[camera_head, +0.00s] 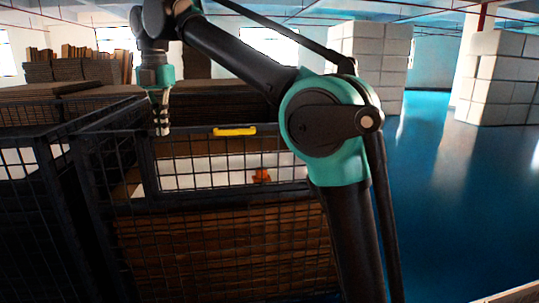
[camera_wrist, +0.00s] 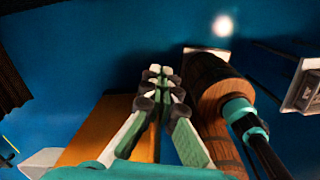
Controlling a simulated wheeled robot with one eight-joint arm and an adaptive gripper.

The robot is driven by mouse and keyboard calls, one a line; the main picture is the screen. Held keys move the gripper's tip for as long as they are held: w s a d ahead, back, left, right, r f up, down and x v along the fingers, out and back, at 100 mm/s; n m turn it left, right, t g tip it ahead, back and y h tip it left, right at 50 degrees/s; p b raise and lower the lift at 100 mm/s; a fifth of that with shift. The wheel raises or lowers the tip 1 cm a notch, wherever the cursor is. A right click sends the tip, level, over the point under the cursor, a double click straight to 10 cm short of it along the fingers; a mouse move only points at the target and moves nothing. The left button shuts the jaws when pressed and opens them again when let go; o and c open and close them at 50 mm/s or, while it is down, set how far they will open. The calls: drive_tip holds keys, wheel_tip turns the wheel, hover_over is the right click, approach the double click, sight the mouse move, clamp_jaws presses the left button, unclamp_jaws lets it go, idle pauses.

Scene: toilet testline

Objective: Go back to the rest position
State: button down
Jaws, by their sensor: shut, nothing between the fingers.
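My gripper (camera_head: 161,128) hangs pointing down at the upper left of the head view, just above the top rim of the black mesh cage (camera_head: 146,160). Its fingers are shut and hold nothing. In the wrist view the two pale green fingers (camera_wrist: 160,75) meet at their tips, with blue floor beyond them. My arm reaches from the lower right of the head view up and over to the left, bent at the teal joint. Whether the gripper is over or in front of the cage I cannot tell.
A yellow handle (camera_head: 235,131) lies along the cage's top rim. A small orange-red thing (camera_head: 261,176) shows behind the mesh. Cardboard stacks (camera_head: 82,68) stand at the back left. White block pillars (camera_head: 497,80) stand at the right, with open blue floor (camera_head: 437,190) around them.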

drive_tip(key=w+d+f+m+t, duration=0.1)
drive_tip(key=w+d+f+m, duration=0.3)
drive_tip(key=d+f+m, duration=0.65)
drive_tip(key=w+d+f+m+t, duration=0.1)
drive_tip(key=w+d+f+m, duration=0.45)
drive_tip(key=d+f, duration=0.75)
drive_tip(key=s+d+f+m+t, duration=0.1)
drive_tip(key=s+d+f+m, duration=1.7)
drive_tip(key=d, duration=0.6)
wheel_tip(320, 180, down, 4)
drive_tip(key=shift+s+r+t, duration=0.15)
drive_tip(key=shift+s+t, duration=0.25)
drive_tip(key=shift+s, duration=0.6)
